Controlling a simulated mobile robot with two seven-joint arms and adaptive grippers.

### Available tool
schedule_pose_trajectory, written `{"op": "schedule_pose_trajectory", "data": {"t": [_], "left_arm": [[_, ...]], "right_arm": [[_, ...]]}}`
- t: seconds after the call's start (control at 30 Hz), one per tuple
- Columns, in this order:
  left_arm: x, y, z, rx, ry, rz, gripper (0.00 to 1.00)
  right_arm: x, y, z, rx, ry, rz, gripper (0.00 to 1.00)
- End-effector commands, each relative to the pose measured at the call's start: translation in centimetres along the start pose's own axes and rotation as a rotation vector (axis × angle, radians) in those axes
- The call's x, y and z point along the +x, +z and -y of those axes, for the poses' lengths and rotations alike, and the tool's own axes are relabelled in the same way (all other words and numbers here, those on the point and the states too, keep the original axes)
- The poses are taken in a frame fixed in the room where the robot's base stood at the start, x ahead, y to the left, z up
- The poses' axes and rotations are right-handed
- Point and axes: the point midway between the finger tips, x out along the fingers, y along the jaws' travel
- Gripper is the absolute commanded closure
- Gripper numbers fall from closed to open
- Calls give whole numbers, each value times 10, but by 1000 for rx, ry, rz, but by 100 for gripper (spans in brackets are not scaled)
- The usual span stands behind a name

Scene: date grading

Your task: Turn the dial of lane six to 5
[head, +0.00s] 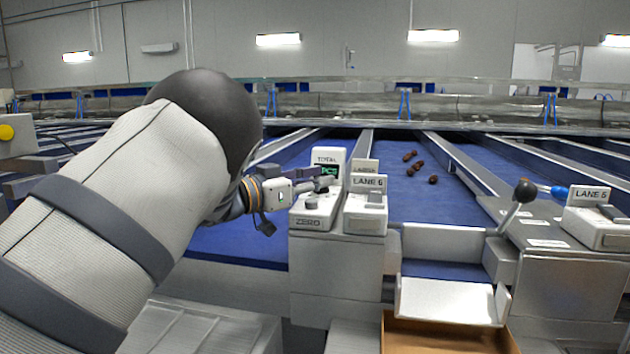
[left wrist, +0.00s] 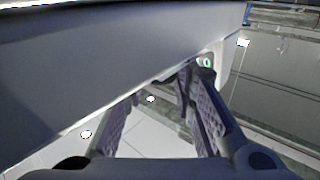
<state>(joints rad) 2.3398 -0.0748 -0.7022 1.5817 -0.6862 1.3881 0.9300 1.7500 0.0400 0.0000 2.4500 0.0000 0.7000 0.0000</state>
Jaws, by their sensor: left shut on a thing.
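The lane six unit (head: 365,214) is a small white box with a "LANE 6" sign (head: 368,182) and a dark grey raised piece (head: 374,198) on its top. I cannot read a number or dial setting there. My left gripper (head: 327,183) reaches in from the left, its fingertips over the white "ZERO" box (head: 314,220), just left of the lane sign. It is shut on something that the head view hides. The left wrist view shows its two ridged fingers (left wrist: 187,90) beside a large grey surface (left wrist: 90,70); the held thing is unclear. My right gripper is out of view.
A white "TOTAL" counter (head: 328,157) stands right behind the fingertips. A black-knobbed lever (head: 524,191) and the lane 5 unit (head: 598,228) are at right. Several brown dates lie on the blue belt (head: 390,185). A brown box (head: 440,340) is below the white chute (head: 447,301).

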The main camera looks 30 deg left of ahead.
Motion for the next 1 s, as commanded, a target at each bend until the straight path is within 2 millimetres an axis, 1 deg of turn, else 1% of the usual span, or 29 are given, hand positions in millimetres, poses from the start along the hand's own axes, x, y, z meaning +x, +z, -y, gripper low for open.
{"op": "schedule_pose_trajectory", "data": {"t": [0.1,0.17,0.43,0.47,0.5,0.53,0.57,0.87,0.93,1.0], "left_arm": [[0,-2,-3,-1,-100,-4,100],[0,-2,-3,-1,-131,-2,100],[-1,-1,-2,0,-143,0,100],[-1,-1,-2,0,-143,0,73],[-1,-1,-2,0,-143,0,64],[-1,-1,-2,0,-143,0,58],[-1,-1,-2,0,-143,0,55],[-3,-1,-2,0,-143,0,55],[-12,-1,-3,-1,-145,0,55],[-28,-1,-5,-3,-146,1,55]], "right_arm": [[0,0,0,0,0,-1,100],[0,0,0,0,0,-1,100],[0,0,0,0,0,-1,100],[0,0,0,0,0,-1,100],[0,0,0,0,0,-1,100],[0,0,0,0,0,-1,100],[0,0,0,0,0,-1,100],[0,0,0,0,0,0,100],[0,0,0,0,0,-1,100],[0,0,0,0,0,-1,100]]}}
